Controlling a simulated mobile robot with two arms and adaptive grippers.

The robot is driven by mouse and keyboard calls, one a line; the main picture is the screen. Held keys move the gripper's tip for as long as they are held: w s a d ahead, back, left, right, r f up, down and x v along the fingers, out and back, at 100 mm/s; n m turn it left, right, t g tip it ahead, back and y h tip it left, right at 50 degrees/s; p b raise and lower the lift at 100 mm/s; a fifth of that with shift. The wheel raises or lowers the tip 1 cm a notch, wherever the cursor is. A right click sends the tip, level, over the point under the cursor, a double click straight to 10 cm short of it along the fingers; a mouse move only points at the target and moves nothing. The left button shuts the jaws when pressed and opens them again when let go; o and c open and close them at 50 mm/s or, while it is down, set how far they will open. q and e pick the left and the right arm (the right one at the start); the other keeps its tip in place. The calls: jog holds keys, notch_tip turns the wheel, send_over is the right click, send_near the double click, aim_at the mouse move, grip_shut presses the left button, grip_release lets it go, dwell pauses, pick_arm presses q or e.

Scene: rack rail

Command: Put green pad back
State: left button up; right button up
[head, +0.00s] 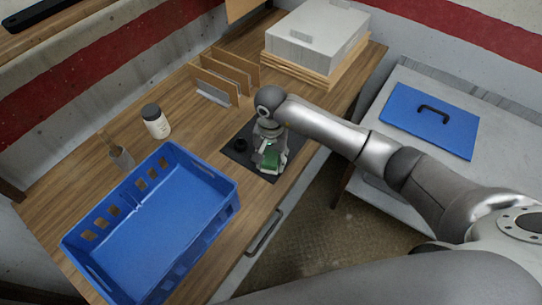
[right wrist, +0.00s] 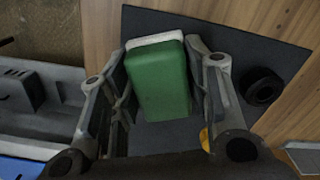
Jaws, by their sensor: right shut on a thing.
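The green pad (right wrist: 158,84) is a green block with a white layer along its far edge. My right gripper (right wrist: 160,75) is shut on it, one finger on each side, in the right wrist view. In the head view the green pad (head: 272,157) shows below my right gripper (head: 269,152), over the dark mat (head: 237,157) on the wooden counter. I cannot tell whether the pad touches the mat. My left gripper is not in view.
A small black round part (head: 240,144) sits on the mat, left of the gripper. A blue crate (head: 224,184) stands at the front left.

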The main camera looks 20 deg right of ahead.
aim_at(271, 157)
jog(key=shift+f, duration=0.2)
jog(key=o, duration=1)
jog(key=shift+r, duration=0.1)
jog(key=shift+r, duration=0.2)
jog(key=shift+w+r, duration=0.1)
jog(key=shift+r, duration=0.15)
notch_tip(271, 157, up, 11)
jog(key=b, duration=0.4)
jog(key=shift+r, duration=0.2)
